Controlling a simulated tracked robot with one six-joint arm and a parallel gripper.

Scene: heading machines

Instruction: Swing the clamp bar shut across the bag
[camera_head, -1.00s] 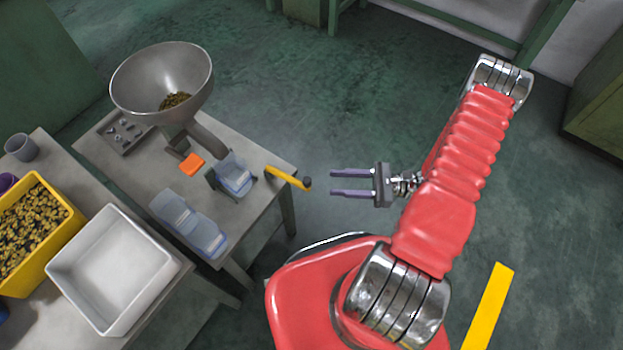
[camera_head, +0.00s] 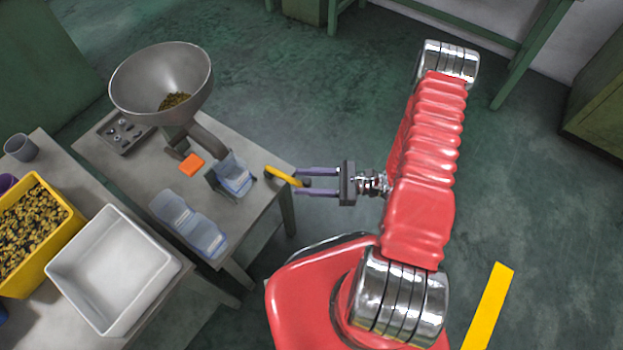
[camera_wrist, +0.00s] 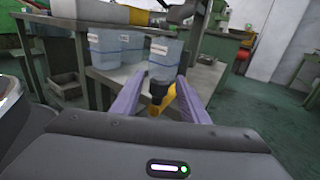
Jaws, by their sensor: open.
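The clamp bar (camera_head: 279,174) is yellow with a dark knob (camera_head: 305,183) at its end. It sticks out past the right side of the small table, beside the bag. The bag (camera_head: 233,175), clear and bluish, stands at the spout below the hopper. My gripper (camera_head: 297,181) is open, with one finger on each side of the knob. In the wrist view the knob (camera_wrist: 159,89) and the yellow bar (camera_wrist: 164,103) show between my two purple fingers (camera_wrist: 160,99). I cannot tell whether a finger touches the knob.
A steel hopper (camera_head: 162,84) with grain stands behind the bag. An orange piece (camera_head: 191,165) and a tray of small parts (camera_head: 124,131) are near the hopper.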

